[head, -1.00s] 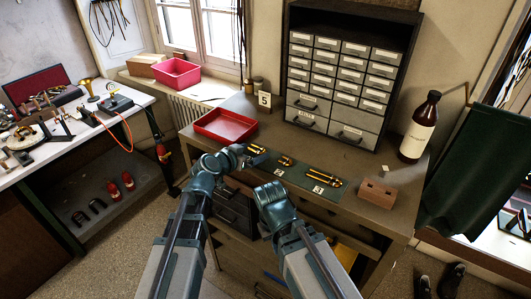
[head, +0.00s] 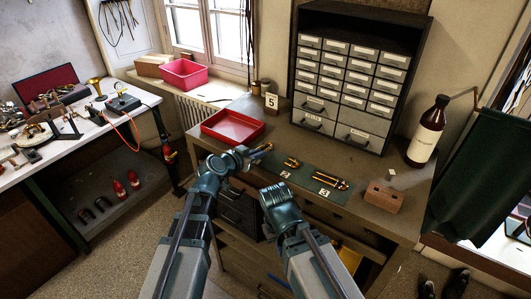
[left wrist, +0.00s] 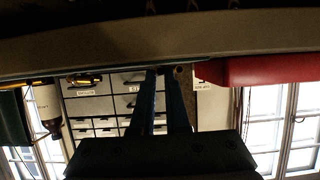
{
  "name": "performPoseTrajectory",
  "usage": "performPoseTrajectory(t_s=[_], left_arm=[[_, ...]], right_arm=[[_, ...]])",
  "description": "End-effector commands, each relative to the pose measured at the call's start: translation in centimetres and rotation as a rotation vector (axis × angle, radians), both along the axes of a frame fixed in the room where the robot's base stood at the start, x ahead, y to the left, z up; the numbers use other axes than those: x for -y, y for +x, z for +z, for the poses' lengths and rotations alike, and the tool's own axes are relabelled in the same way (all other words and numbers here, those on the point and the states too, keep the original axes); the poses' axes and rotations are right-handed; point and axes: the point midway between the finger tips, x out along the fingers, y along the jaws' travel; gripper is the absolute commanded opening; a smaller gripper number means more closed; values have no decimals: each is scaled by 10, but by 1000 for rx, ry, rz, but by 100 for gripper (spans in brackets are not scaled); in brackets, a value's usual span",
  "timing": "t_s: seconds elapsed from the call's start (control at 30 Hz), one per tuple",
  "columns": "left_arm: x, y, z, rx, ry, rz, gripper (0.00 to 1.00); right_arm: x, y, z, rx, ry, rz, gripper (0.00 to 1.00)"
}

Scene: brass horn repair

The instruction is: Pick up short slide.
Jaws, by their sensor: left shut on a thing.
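My left gripper (head: 252,154) is at the front left end of the green mat (head: 311,178) on the workbench. It is shut on a small brass piece (head: 264,148), probably the short slide, mostly hidden by the gripper. In the left wrist view the gripper's fingers (left wrist: 167,78) are close together; what is between them is too dark to make out. Another small brass piece (head: 292,162) lies by the number 2 card, and longer brass slides (head: 332,181) lie by the number 3 card. My right gripper (head: 279,194) is in front of the bench edge; its jaws are unclear.
A red tray (head: 233,126) is behind and left of the mat. A drawer cabinet (head: 347,88) stands at the back. A wooden block (head: 383,197) and a brown bottle (head: 427,131) are at the right. Bare bench lies between mat and cabinet.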

Motion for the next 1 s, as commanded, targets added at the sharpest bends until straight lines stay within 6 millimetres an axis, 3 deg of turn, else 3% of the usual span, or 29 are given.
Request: performPoseTrajectory(t_s=[0.37, 1.0], left_arm=[[0, 0, 12, 0, 0, 0, 0], [0, 0, 98, 0, 0, 0, 0]], right_arm=[[0, 0, 12, 0, 0, -1, 0], [0, 0, 98, 0, 2, -14, 0]])
